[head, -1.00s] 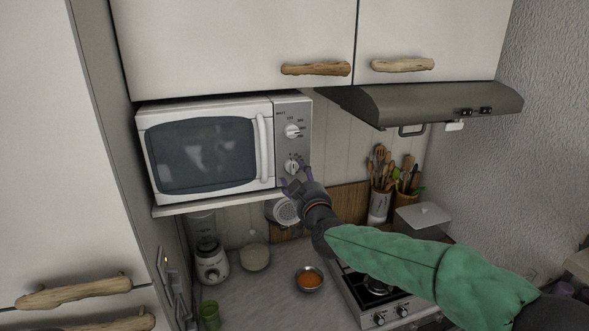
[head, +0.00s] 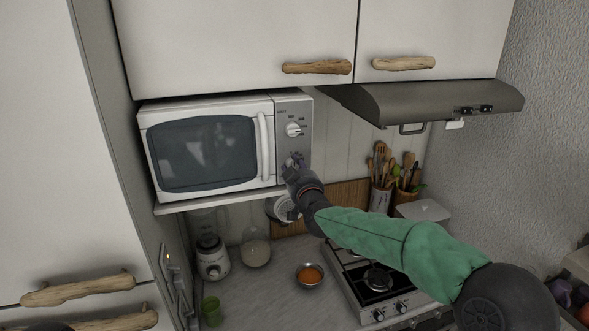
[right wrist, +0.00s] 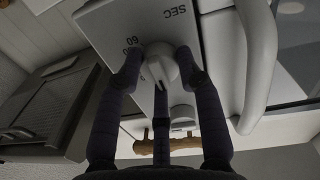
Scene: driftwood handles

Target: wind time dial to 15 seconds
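The white microwave (head: 205,150) stands on a shelf, with its grey control panel at the right. My right gripper (head: 294,160) is at the lower part of that panel and hides the lower dial in the head view. In the right wrist view the white time dial (right wrist: 160,70) sits between the dark fingers of my right gripper (right wrist: 160,64). The fingertips lie against its sides with no clear gap. "SEC" and "60" show beside it; its exact setting is unclear. The upper dial (head: 293,130) is free. My left gripper is not in view.
The microwave door handle (head: 264,147) is just left of the panel. A range hood (head: 430,103) is at the right. Below are a blender (head: 211,258), a bowl of orange food (head: 310,275) and a gas hob (head: 350,285).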

